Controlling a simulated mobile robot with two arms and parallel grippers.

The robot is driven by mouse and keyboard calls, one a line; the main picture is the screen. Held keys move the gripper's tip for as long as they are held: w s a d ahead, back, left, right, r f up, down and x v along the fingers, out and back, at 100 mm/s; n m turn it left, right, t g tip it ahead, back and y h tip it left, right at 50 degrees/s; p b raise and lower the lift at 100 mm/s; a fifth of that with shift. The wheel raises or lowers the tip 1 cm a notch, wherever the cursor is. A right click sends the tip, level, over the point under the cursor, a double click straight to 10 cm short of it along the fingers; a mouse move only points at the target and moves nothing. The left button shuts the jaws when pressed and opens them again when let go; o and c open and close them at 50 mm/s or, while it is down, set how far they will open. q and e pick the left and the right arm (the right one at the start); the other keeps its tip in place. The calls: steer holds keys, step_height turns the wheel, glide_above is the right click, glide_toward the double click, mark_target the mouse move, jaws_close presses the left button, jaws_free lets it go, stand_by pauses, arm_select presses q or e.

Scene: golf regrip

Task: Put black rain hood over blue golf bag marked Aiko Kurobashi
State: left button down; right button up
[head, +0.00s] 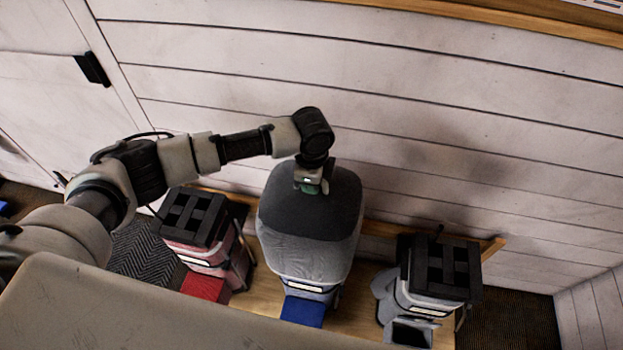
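The rain hood (310,236), black-grey on top and lighter grey lower down, sits over the top of the middle golf bag and hides its opening. Below its lower edge show a pale label strip and the blue front pocket of the blue golf bag (303,311). The name on the label is too small to read. My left gripper (313,188) points down at the top rear of the hood, at or very near its surface. A small green patch shows at its fingertips; whether they grip the hood is hidden. My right gripper is out of view.
A red bag (207,255) with an open black divider top stands to the left, a grey bag (428,285) to the right. They stand along a wooden stand (360,305) by the white plank wall (450,130). A beige surface covers the lower foreground.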

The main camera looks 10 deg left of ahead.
arm_select(q)
steer(key=shift+f, duration=0.15)
steer(key=shift+c, duration=0.4)
jaws_free()
step_height(320, 180, up, 8)
steer(key=p, duration=0.8)
steer(key=shift+f, duration=0.1)
steer(key=shift+r+p, duration=0.55)
steer(key=shift+r, duration=0.55)
stand_by(0.5)
